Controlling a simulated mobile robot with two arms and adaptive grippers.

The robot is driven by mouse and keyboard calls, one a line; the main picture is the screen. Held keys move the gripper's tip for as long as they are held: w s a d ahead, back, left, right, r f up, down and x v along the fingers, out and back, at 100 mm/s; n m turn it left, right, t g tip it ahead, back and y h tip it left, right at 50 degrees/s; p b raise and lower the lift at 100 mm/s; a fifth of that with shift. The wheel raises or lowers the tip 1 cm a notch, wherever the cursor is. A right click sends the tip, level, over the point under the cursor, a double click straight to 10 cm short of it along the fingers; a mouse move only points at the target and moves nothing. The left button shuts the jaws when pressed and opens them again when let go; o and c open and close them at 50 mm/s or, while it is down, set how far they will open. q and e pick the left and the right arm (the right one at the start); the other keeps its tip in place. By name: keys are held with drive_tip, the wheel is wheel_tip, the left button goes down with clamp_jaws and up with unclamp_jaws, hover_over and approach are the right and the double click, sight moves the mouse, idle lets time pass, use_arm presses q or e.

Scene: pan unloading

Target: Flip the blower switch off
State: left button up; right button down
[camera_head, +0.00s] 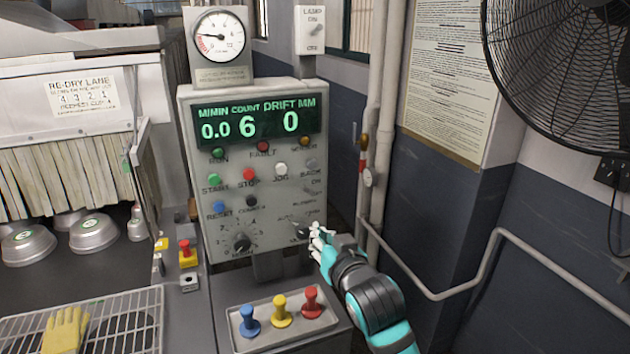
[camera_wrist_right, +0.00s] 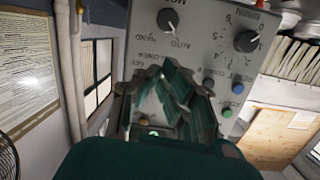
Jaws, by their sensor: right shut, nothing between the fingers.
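The grey control panel (camera_head: 245,185) stands in the middle of the head view. On its right side is a small blower switch (camera_head: 311,190), with an ON mark above it and the BLOWER label below. Its lever position is too small to tell. My right gripper (camera_head: 317,234) is shut and empty, in front of the panel's lower right corner, below the switch and beside the mode knob (camera_head: 300,229). The wrist view shows the panel upside down; the fingers (camera_wrist_right: 178,92) cover part of it near the BLOWER and OFF marks, and the switch is hidden there. My left gripper is not in view.
Blue, yellow and red knobbed handles (camera_head: 281,311) stand in a tray below the panel. A lamp switch box (camera_head: 311,30) is above right. Pipes (camera_head: 378,120), a bent rail (camera_head: 497,240) and a fan (camera_head: 560,70) are to the right. A wire rack (camera_head: 110,325) lies left.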

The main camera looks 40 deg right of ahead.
drive_tip(key=m+t+h, duration=0.1)
drive_tip(key=t, duration=0.1)
approach(308, 191)
wheel_tip(308, 191, up, 3)
drive_tip(key=s+d, duration=0.1)
drive_tip(key=s, duration=0.1)
drive_tip(key=shift+w, duration=0.15)
drive_tip(key=p+x, duration=0.3)
drive_tip(key=x, duration=0.7)
drive_tip(key=shift+f, duration=0.15)
